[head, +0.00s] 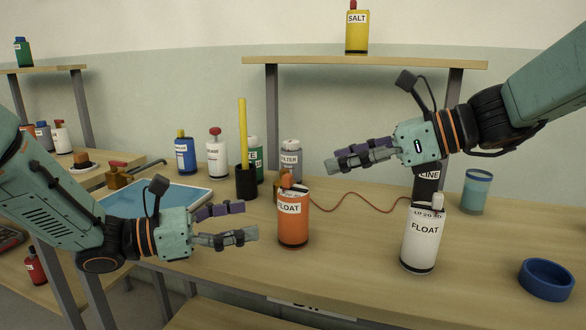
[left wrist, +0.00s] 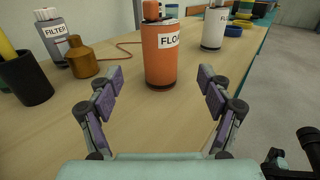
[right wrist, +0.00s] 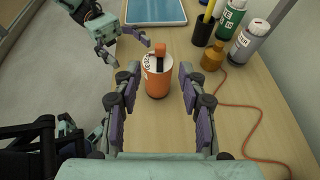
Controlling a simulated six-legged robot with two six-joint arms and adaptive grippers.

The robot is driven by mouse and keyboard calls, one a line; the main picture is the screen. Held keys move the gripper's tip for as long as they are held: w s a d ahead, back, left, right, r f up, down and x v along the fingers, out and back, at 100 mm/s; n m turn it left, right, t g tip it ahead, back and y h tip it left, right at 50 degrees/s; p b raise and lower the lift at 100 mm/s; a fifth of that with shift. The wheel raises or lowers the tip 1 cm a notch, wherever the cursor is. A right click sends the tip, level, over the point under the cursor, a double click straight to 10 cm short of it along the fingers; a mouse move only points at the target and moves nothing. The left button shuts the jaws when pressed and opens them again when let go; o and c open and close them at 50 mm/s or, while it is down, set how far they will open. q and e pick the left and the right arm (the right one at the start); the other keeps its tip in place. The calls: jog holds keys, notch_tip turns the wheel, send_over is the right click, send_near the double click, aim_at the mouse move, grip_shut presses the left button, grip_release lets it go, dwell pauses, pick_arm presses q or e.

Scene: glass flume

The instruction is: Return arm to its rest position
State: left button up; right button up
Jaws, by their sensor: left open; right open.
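My left gripper (head: 245,223) is open and empty over the front of the table, to the left of the orange FLOAT bottle (head: 293,222). In the left wrist view the orange bottle (left wrist: 161,55) stands upright ahead of the open fingers, apart from them. My right gripper (head: 335,162) is open and empty, raised above the table and pointing left, up and right of the orange bottle. In the right wrist view the orange bottle (right wrist: 157,78) shows beyond and between the open fingers. A white FLOAT bottle (head: 421,240) stands upright below the right arm.
A black LINE container (head: 427,184), a teal cup (head: 475,192) and a blue ring-shaped dish (head: 546,280) stand at the right. A blue tray (head: 180,198), black cup with yellow stick (head: 246,182) and grey FILTER bottle (head: 291,160) stand behind. A red cord (head: 355,207) crosses the table.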

aim_at(279, 213)
pick_arm(q)
jog(key=x, duration=0.9)
jog(key=shift+d, duration=0.2)
jog(key=shift+w+d, duration=0.15)
jog(key=shift+d, duration=0.15)
jog(key=shift+a, duration=0.15)
pick_arm(e)
jog(key=x, duration=0.3)
jog(key=shift+r, duration=0.1)
